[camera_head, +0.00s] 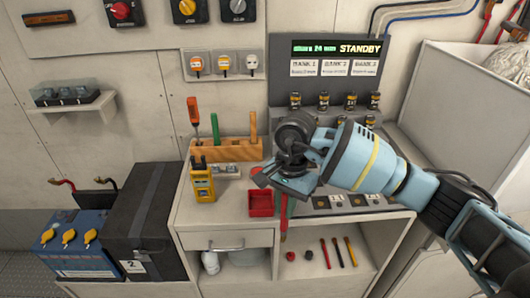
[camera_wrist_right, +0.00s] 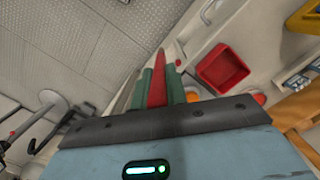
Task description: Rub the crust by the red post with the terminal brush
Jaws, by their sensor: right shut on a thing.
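My right gripper (camera_head: 284,182) is above the front of the bench, pointing down. It is shut on a long red tool (camera_head: 284,215), which hangs in front of the bench edge. In the right wrist view the red tool (camera_wrist_right: 158,80) sits between the green finger pads. I cannot tell whether it is the terminal brush; no bristles show. A blue battery (camera_head: 72,245) with yellow caps stands at the lower left. A red-ended cable (camera_head: 62,183) and a black-ended one rise behind it. I cannot make out the red post or any crust. My left gripper is not in view.
A black box (camera_head: 140,225) marked 2 stands beside the battery. On the bench are a yellow meter (camera_head: 202,183), a wooden tool rack (camera_head: 228,150) and a red tray (camera_head: 261,204). A grey charger panel (camera_head: 325,80) stands behind. Several small tools lie on the shelf below.

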